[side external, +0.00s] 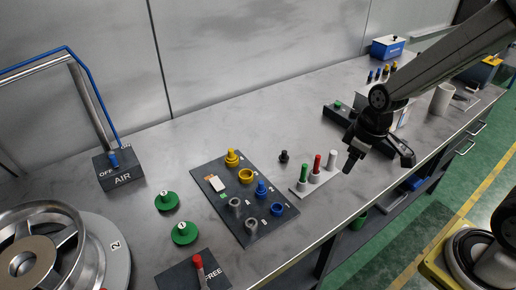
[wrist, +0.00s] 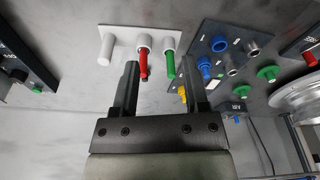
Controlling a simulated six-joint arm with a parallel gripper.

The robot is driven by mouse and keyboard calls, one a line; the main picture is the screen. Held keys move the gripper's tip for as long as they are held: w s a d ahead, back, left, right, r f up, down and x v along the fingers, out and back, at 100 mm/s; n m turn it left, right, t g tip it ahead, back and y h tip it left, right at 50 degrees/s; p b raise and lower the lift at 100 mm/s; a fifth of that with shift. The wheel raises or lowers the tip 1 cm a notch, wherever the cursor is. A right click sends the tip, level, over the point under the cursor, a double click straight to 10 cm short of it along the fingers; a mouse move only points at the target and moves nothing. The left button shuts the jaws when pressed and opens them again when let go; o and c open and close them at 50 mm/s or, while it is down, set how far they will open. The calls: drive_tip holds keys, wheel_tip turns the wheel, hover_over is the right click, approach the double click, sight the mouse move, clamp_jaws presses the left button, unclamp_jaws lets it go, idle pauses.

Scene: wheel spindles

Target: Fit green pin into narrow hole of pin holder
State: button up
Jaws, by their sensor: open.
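The pin holder (side external: 301,188) is a light grey plate standing on the bench, and it also shows in the wrist view (wrist: 124,37). The green pin (side external: 304,170) stands upright in the grey socket at its left end. A red pin (side external: 318,162) stands in the middle socket, and a white post (side external: 332,159) stands at the right end. My gripper (side external: 380,158) is open and empty, to the right of the holder. In the wrist view the green pin (wrist: 170,66) and red pin (wrist: 143,65) appear between my fingers (wrist: 159,66). The hole openings are hidden.
A dark board (side external: 221,203) with yellow, blue and grey parts lies left of the holder. A small black knob (side external: 284,157) stands just behind the holder. A dark box with a green button (side external: 337,104) is behind my gripper. Bare bench lies behind the board.

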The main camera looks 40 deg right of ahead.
drive_tip(key=shift+s+a+f+m+t+h, duration=0.1)
drive_tip(key=shift+s+m+t+h, duration=0.05)
drive_tip(key=shift+s+m, duration=0.75)
drive_tip(key=shift+s+a+f+m+t+h, duration=0.1)
drive_tip(key=shift+s+m+t+h, duration=0.05)
drive_tip(key=shift+s+m, duration=0.7)
drive_tip(key=shift+w, duration=0.15)
